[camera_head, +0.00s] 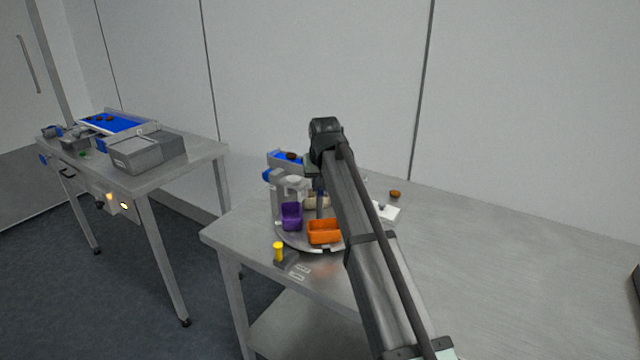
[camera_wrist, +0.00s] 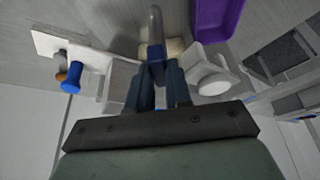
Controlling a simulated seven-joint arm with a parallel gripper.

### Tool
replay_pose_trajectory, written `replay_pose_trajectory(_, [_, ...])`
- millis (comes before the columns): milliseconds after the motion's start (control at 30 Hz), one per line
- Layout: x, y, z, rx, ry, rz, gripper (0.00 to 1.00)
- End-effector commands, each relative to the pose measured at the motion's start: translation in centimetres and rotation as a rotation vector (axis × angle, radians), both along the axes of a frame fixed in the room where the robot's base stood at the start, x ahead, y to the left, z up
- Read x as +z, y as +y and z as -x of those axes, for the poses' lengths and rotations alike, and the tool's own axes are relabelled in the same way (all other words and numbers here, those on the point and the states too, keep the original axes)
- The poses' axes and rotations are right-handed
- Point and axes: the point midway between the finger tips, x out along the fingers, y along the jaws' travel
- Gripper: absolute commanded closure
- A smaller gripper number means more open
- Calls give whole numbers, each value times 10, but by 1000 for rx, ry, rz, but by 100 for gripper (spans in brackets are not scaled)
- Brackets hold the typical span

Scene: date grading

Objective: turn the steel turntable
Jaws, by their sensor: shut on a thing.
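The steel turntable (camera_head: 290,239) is a round disc on the near bench, partly hidden by my arm and the bins. It carries a purple bin (camera_head: 291,217), an orange bin (camera_head: 324,233) and a cream bin (camera_head: 314,203). The purple bin also shows in the wrist view (camera_wrist: 216,22). My gripper (camera_head: 320,205) is above the turntable among the bins. In the wrist view its blue fingers (camera_wrist: 157,72) are shut on a grey upright post (camera_wrist: 155,30). The post's foot is not clearly visible.
A yellow-topped peg (camera_head: 278,251) stands at the turntable's front left. A white plate (camera_head: 386,212) and a brown date (camera_head: 395,194) lie to the right. A separate table (camera_head: 205,152) with a blue conveyor (camera_head: 112,122) stands left.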

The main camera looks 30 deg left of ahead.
Motion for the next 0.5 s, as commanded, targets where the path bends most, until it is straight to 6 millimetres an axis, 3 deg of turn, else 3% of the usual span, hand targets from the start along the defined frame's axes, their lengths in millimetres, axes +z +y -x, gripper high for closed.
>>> replay_pose_trajectory(500, [0, 2, 2, -256, 1, 1, 100])
